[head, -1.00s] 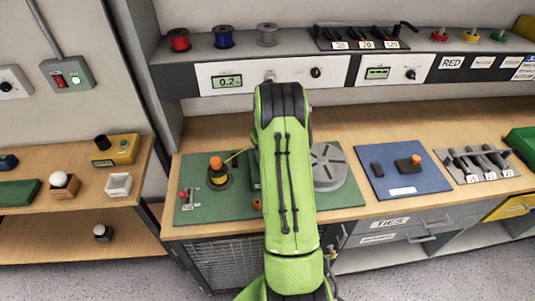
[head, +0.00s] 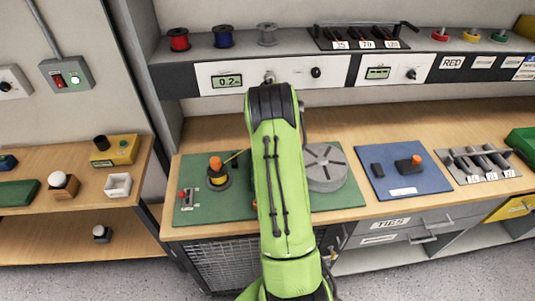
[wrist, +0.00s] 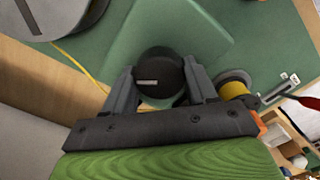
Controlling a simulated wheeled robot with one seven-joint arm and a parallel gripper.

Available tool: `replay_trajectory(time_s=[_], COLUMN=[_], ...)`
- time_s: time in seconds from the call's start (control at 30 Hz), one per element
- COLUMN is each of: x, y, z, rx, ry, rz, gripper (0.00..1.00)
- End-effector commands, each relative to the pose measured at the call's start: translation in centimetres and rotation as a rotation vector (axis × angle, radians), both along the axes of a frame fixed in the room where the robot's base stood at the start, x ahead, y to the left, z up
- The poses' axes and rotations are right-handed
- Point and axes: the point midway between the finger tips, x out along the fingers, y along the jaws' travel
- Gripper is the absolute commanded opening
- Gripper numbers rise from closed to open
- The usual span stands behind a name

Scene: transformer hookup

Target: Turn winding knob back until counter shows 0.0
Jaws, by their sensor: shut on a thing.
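The winding knob (wrist: 160,67) is a round black knob with a pale mark on top, seen in the wrist view on a green housing. My gripper (wrist: 162,84) has one finger on each side of it and is shut on it. In the head view my green arm hides the gripper and the knob. The counter (head: 227,81) on the white panel of the shelf front reads 0.2.
A spool with yellow wire (head: 218,181) stands on the green board (head: 240,206), left of my arm. A grey slotted disc (head: 325,173) is right of my arm. A blue mat (head: 403,187) lies farther right.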

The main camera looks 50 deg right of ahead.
Motion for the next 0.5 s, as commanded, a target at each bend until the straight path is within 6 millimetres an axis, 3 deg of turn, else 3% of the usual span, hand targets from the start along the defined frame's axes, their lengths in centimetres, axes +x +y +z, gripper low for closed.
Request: replay_trajectory(time_s=[0.37, 0.4, 0.5], x=[0.07, 0.07, 0.06], y=[-0.07, -0.07, -0.06], z=[0.11, 0.11, 0.09], rx=[-0.003, -0.003, -0.003], ry=[-0.003, -0.003, -0.002], rz=[0.004, 0.004, 0.003], gripper=[0.26, 0.60, 0.75])
